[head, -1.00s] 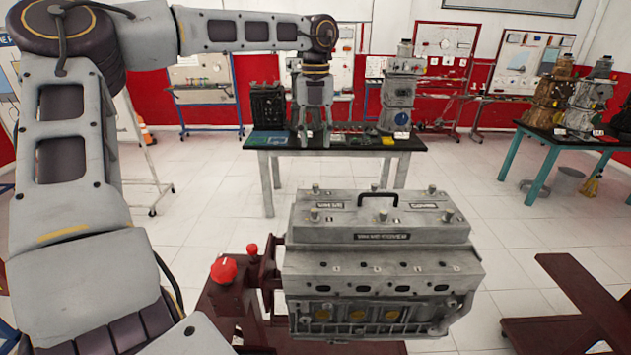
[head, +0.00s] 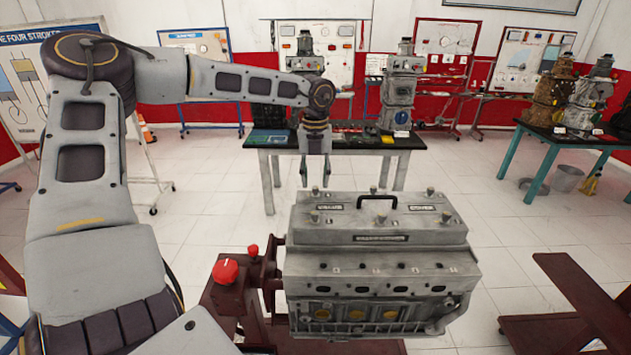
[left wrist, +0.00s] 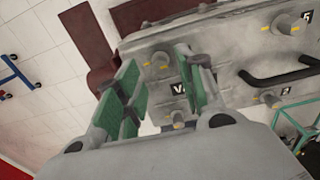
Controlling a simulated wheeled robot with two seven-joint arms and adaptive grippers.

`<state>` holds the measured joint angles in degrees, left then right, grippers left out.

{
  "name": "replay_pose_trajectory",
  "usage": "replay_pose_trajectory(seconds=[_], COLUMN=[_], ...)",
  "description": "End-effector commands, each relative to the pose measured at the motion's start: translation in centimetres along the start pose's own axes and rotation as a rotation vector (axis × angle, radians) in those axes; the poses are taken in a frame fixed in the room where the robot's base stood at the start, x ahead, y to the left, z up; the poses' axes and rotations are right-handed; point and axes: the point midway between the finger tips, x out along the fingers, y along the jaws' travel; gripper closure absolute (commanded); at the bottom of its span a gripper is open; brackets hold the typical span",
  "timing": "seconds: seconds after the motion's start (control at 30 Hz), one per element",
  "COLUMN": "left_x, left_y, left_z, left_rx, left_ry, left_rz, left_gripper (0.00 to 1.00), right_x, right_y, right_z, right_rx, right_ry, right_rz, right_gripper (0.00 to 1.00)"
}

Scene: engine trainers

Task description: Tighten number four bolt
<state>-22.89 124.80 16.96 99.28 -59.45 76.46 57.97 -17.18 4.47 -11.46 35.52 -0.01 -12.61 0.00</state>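The grey engine block (head: 380,265) carries a cover (head: 345,225) with several upright bolts and a dark handle (head: 378,198). My left gripper (head: 315,178) points down, open and empty, just above the cover's back-left bolt (head: 316,190). In the left wrist view its two green-padded fingers (left wrist: 160,66) are spread, with a bolt (left wrist: 160,60) showing between the tips. Another bolt (left wrist: 178,118) is partly hidden nearer the palm. The small number tags are too blurred for me to tell which bolt is number four. My right gripper is not in view.
A red knob (head: 226,270) stands on the dark red engine stand (head: 225,305) left of the block. A black-topped table (head: 345,143) with engine models stands behind. A dark red stand (head: 580,295) is at the right. White floor lies between.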

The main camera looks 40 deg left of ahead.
Motion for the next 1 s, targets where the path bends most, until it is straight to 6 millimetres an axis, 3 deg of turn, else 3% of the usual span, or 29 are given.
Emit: replay_pose_trajectory(seconds=[0.3,0.63,0.93,1.0], left_x=[2.4,2.6,2.5,2.5], left_y=[0.0,0.0,0.0,0.0], left_z=[0.0,0.0,0.0,0.0], left_rx=[0.001,0.0,0.0,0.0], left_ry=[0.0,0.0,-0.001,-0.001], left_rz=[-0.001,-0.001,-0.001,-0.001], left_gripper=[0.62,0.62,0.98,1.0], right_x=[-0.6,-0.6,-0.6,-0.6], right_y=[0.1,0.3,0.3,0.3], right_z=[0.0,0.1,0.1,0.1], right_rx=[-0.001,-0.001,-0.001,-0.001], right_ry=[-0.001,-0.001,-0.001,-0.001], right_rz=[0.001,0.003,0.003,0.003], right_gripper=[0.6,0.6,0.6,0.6])
